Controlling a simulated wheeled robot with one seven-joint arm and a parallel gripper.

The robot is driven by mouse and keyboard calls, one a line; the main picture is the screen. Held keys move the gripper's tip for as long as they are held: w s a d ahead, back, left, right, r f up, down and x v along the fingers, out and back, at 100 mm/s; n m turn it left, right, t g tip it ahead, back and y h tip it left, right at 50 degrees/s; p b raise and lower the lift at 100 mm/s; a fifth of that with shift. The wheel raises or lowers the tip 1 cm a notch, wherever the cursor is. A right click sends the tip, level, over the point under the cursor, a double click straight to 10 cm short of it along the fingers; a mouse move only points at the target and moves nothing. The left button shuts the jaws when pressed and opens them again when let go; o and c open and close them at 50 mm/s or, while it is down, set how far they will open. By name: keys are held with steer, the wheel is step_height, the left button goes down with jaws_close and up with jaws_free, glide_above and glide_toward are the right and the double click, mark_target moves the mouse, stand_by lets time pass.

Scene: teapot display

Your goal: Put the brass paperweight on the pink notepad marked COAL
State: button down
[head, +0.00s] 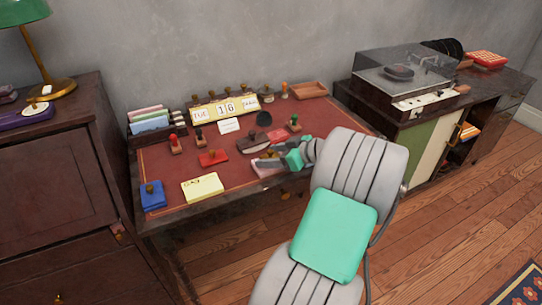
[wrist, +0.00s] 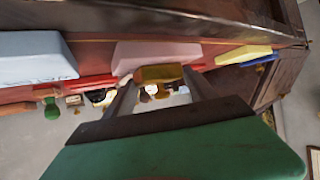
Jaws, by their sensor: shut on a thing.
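The pink notepad (head: 266,172) lies near the front edge of the red desk top, partly hidden by my gripper (head: 260,162). It also shows in the wrist view (wrist: 150,50), just beyond my fingers; no word on it can be read. In the wrist view the brass paperweight (wrist: 160,73) is between the fingertips of my gripper (wrist: 160,84), which is shut on it. The paperweight overlaps the pad in that picture; I cannot tell whether they touch. In the head view the paperweight is mostly hidden by my fingers.
A yellow notepad (head: 202,187) and a blue pad (head: 152,196) lie left of the pink one. A pale pad (wrist: 36,58) lies on its other side, hidden by my arm in the head view. Stamps, a red pad (head: 213,158) and a calendar (head: 226,108) stand farther back.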

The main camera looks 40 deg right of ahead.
steer(key=shift+c, duration=1.4)
jaws_free()
steer(key=shift+s+r+p, duration=0.1)
steer(key=shift+r+p, duration=0.1)
steer(key=shift+p, duration=0.1)
steer(key=p+v, duration=0.1)
steer(key=v, duration=1)
steer(key=shift+s, duration=0.35)
steer(key=shift+d+r, duration=0.1)
